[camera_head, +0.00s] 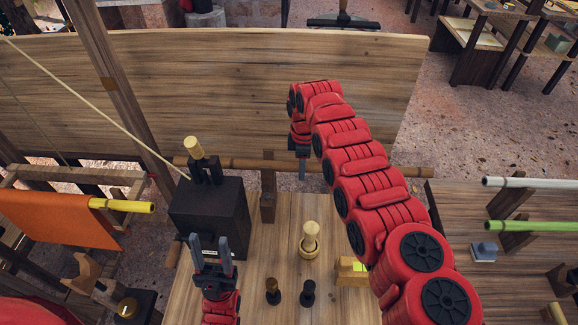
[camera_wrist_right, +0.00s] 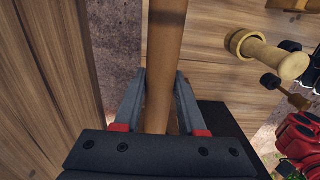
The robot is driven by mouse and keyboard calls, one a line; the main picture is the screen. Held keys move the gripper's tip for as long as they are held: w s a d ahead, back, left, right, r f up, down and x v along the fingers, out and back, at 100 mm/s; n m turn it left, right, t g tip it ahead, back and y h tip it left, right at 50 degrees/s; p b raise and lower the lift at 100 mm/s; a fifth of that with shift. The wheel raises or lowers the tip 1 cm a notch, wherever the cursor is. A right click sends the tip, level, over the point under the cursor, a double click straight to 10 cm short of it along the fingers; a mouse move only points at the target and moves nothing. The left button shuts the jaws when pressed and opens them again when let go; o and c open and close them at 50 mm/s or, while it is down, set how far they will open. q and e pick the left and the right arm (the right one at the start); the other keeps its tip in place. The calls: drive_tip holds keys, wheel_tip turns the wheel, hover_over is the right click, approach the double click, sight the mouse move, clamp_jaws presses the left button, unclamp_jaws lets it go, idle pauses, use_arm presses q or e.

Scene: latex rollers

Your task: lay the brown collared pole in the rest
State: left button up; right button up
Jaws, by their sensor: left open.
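The brown pole (camera_head: 385,171) lies level across the head view, behind the dark box, in front of the tall wooden panel. A wooden post (camera_head: 268,197) stands at its middle. My right gripper (camera_head: 302,170) points down at the pole, right of this post. In the right wrist view the pole (camera_wrist_right: 166,40) runs between its two fingers; whether they press on it is unclear. My left gripper (camera_head: 211,247) is open and empty, fingers up, in front of the dark box. A notched wooden block (camera_head: 84,273) stands at lower left; I cannot tell whether it is the rest.
The dark box (camera_head: 208,212) carries a black fork with a pale knob. A pale peg (camera_head: 310,240), two small dark pegs and a wooden block (camera_head: 352,272) stand on the table. White (camera_head: 525,182) and green (camera_head: 530,225) poles are right; a yellow pole (camera_head: 125,205) is left.

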clamp_jaws()
drive_tip(key=shift+r+p, duration=0.65)
drive_tip(key=shift+r, duration=0.45)
drive_tip(key=shift+r+p, duration=0.3)
drive_tip(key=shift+r, duration=1.6)
